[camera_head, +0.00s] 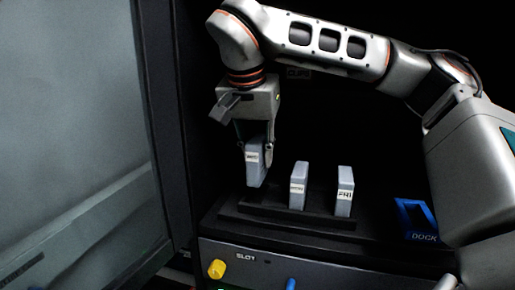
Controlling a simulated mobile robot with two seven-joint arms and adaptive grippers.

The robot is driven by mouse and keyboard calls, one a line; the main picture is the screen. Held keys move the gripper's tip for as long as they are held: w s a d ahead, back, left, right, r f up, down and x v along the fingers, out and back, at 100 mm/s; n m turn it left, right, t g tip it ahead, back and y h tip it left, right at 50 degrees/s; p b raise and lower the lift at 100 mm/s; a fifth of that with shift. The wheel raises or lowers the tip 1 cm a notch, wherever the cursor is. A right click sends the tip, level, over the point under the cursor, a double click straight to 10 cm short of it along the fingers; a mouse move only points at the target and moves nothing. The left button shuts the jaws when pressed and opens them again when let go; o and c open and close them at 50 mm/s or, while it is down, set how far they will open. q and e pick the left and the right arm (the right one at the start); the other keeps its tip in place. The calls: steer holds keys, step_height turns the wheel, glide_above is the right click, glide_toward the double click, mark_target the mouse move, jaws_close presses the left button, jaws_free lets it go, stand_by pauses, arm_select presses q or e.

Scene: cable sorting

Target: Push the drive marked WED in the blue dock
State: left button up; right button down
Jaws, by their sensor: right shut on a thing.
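My right gripper (254,145) reaches down from above and is shut on the leftmost grey drive (255,172). That drive is upright and its bottom edge shows higher in the picture than those of the other drives; its small white label is too small to read surely. A middle drive (298,187) stands upright in the black rack (290,218), its label also unclear. A right drive (344,192) in the rack is marked FRI. The blue dock (413,219), an open frame with DOCK written below it, stands at the right. My left gripper is not in view.
A front panel (310,267) below the rack carries a yellow knob (216,268), a blue knob (291,284) and the word SLOT. A grey door or panel (75,130) stands at the left. My right arm spans the upper right, close beside the dock.

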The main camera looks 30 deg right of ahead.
steer(key=shift+f, duration=1.9)
steer(key=shift+f+b, duration=0.3)
steer(key=shift+b, duration=0.05)
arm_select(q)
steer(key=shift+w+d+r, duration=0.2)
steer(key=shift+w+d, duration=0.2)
arm_select(e)
steer(key=shift+f, duration=0.25)
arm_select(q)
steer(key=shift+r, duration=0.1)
arm_select(e)
steer(key=shift+f, duration=0.1)
steer(key=c, duration=1.2)
jaws_free()
steer(key=shift+c, duration=0.2)
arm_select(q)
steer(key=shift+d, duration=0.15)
